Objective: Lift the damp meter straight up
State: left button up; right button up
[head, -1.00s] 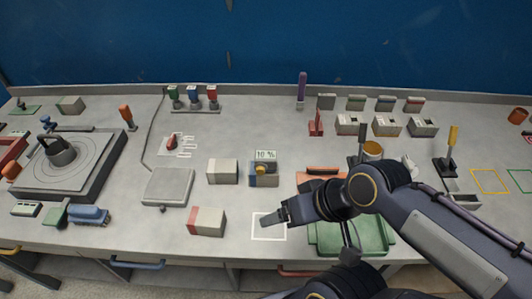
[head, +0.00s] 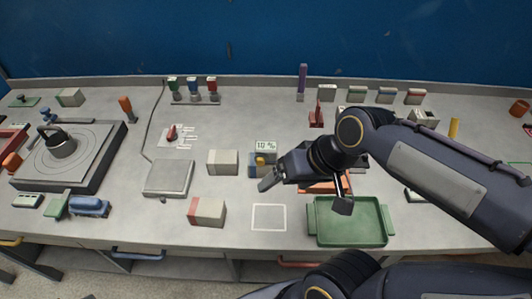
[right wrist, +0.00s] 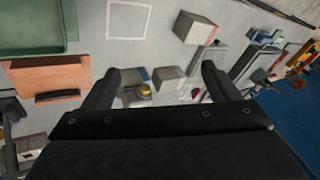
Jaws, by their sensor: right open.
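The damp meter (head: 255,171) is a small blue-grey block with a yellow-orange knob and an upright display reading "10 %" (head: 265,146). It stands on the bench right of a cream and grey block (head: 223,162). My right gripper (head: 268,183) is at its front right side and hides part of it. In the right wrist view, the meter (right wrist: 136,93) shows between the spread fingers (right wrist: 160,70), nearer the left finger; the gripper is open and empty. Whether a finger touches it cannot be told. My left gripper is not in view.
A white square outline (head: 269,217) on the bench in front is empty. A green tray (head: 350,225) and an orange tray (head: 324,188) lie to the right. A red and cream block (head: 207,212) and a grey plate (head: 168,178) are to the left.

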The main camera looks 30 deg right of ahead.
jog(key=w+d+m+g, duration=0.1)
jog(key=w+d+g, duration=0.15)
jog(key=w, duration=0.45)
jog(key=m+g+h, duration=0.2)
jog(key=m+h, duration=0.1)
jog(key=h, duration=0.1)
send_over(266, 146)
jog(key=f, duration=0.3)
jog(key=shift+w+a+f+b, duration=0.1)
jog(key=shift+a+f+b, duration=0.1)
jog(key=shift+f+b, duration=0.15)
jog(key=shift+w+f, duration=0.15)
jog(key=shift+f, duration=0.05)
jog(key=f, duration=0.7)
jog(key=shift+s+d+f+p, duration=0.2)
jog(key=shift+d+f+p, duration=0.05)
jog(key=shift+p, duration=0.1)
jog(key=shift+r, duration=0.1)
jog(key=c, duration=1.4)
